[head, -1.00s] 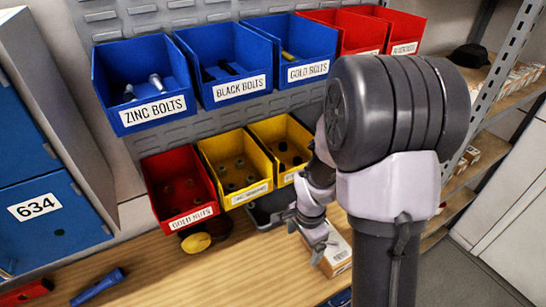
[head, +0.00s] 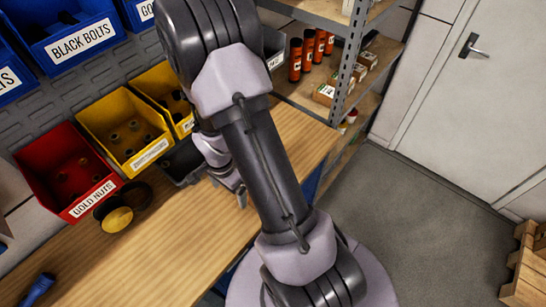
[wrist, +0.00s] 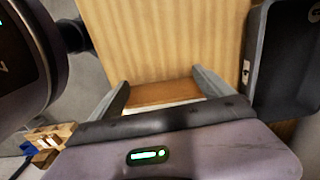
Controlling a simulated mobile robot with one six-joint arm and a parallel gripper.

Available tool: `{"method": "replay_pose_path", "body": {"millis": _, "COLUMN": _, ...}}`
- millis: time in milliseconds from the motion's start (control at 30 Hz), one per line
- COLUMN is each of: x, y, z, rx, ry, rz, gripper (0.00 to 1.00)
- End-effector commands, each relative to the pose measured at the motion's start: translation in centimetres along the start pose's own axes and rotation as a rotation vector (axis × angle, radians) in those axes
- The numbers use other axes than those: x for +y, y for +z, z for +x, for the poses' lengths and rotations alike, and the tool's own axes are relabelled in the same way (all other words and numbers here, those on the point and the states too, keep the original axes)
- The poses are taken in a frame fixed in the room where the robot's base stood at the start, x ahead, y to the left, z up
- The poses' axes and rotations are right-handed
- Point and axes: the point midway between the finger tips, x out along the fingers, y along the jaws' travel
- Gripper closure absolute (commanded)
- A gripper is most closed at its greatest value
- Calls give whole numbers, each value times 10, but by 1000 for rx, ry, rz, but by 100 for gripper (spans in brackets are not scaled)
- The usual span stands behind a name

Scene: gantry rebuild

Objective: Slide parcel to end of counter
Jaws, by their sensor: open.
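The parcel (wrist: 165,94), a brown box with a pale strip along its near side, shows in the wrist view between the fingers of my gripper (wrist: 160,82). The fingers stand apart on either side of it; whether either touches it I cannot tell. Much of the parcel is hidden by the gripper body. In the head view, my gripper (head: 238,190) is low over the wooden counter (head: 185,245), close to its right part, and my arm hides the parcel. The counter also shows beyond the parcel in the wrist view (wrist: 165,40).
A dark bin (wrist: 252,85) stands right of the gripper in the wrist view. Red (head: 60,165) and yellow (head: 125,130) bins line the counter's back. A yellow-and-black round item (head: 117,219) lies in front. Shelving (head: 345,70) and open floor (head: 420,190) lie past the counter's right end.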

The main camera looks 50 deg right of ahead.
Motion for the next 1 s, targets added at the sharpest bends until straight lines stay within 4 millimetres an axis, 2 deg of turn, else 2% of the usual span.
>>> {"method": "replay_pose_path", "body": {"millis": 33, "x": 0, "y": 0, "z": 8, "rx": 0, "ry": 0, "rz": 0, "gripper": 9}}
{"method": "replay_pose_path", "body": {"millis": 467, "x": 0, "y": 0, "z": 50, "rx": 0, "ry": 0, "rz": -1, "gripper": 9}}
{"method": "replay_pose_path", "body": {"millis": 1000, "x": -1, "y": -54, "z": 46, "rx": 1, "ry": -2, "rz": 2, "gripper": 9}}
